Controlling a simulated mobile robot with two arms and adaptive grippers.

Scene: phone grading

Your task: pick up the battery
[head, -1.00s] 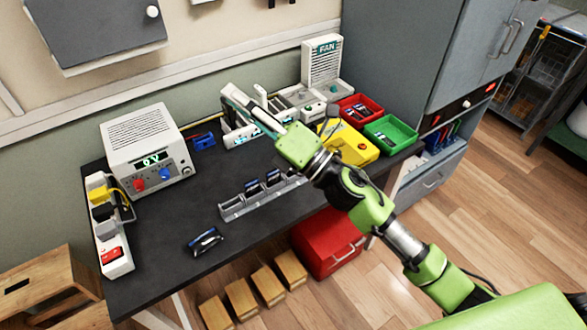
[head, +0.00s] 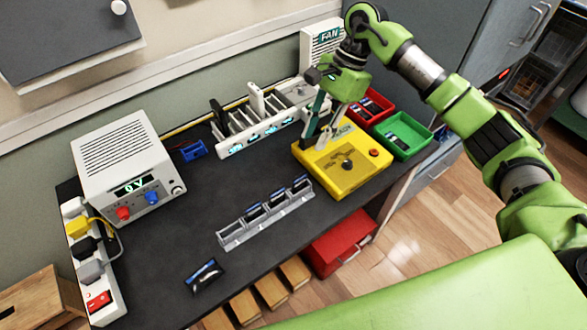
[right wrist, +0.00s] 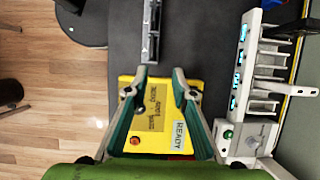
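No item is clearly marked as a battery. A small dark piece with a blue edge (head: 205,277) lies near the front edge of the table; it may be the battery. Several dark, blue-edged slabs (head: 276,202) stand in the grey slotted rack (head: 232,236). My right gripper (head: 316,145) is above the left part of the yellow tester (head: 328,181), away from the dark piece. In the right wrist view its green fingers (right wrist: 160,76) are spread with nothing between them, over the tester (right wrist: 160,96), which reads READY. My left gripper is not in view.
A red tray (head: 388,102) and a green tray (head: 428,133) hold dark items right of the tester. A white slotted stand (head: 226,153) is behind it. The power supply (head: 120,165) and power strip (head: 78,212) stand left.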

